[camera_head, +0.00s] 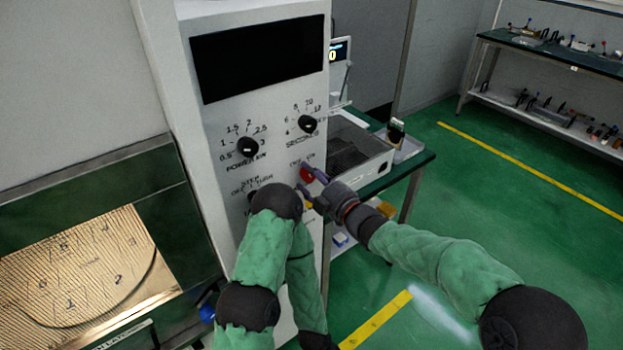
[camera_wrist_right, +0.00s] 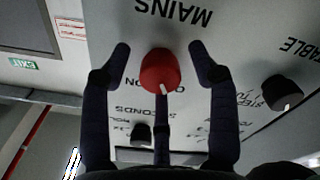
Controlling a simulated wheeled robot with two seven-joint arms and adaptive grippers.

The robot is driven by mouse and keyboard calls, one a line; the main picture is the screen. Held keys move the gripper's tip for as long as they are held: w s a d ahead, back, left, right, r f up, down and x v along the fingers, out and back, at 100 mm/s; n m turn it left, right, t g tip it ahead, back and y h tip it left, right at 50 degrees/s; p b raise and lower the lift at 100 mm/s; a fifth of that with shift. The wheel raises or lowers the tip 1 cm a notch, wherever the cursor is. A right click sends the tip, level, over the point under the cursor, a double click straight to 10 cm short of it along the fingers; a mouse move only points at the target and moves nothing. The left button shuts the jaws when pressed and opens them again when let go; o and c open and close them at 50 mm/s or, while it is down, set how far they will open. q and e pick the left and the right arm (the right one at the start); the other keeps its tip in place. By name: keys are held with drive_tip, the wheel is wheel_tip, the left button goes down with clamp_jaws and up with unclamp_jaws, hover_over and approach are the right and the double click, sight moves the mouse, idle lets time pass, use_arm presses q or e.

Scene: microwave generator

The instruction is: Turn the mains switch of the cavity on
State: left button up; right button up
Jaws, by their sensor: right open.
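The red mains knob (camera_head: 307,174) is on the lower right of the white cabinet's front panel (camera_head: 180,60). In the right wrist view the red knob (camera_wrist_right: 160,72) sits between the fingertips, with the word MAINS beside it and a white mark on its edge. My right gripper (camera_head: 312,186) is at the knob; its fingers (camera_wrist_right: 160,62) are open on either side, with visible gaps. My left arm comes up in front of the panel's lower part; its gripper cannot be made out.
Black power (camera_head: 248,146) and seconds (camera_head: 307,124) knobs are above the red knob. Another black knob (camera_wrist_right: 281,92) is beside it in the wrist view. A green-topped table (camera_head: 415,160) stands right of the cabinet. Green floor (camera_head: 480,200) is open at right.

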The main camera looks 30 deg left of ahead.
drive_tip(key=c, duration=1.1)
drive_tip(key=shift+c, duration=0.2)
drive_tip(key=m+p, duration=0.4)
drive_tip(key=m, duration=0.2)
drive_tip(key=m+p, duration=0.1)
drive_tip(key=m, duration=0.2)
drive_tip(key=shift+p, duration=0.35)
drive_tip(key=shift+f+m+p, duration=0.1)
drive_tip(key=shift+m+p, duration=0.5)
drive_tip(key=shift+m, duration=0.8)
drive_tip(key=shift+f, duration=0.1)
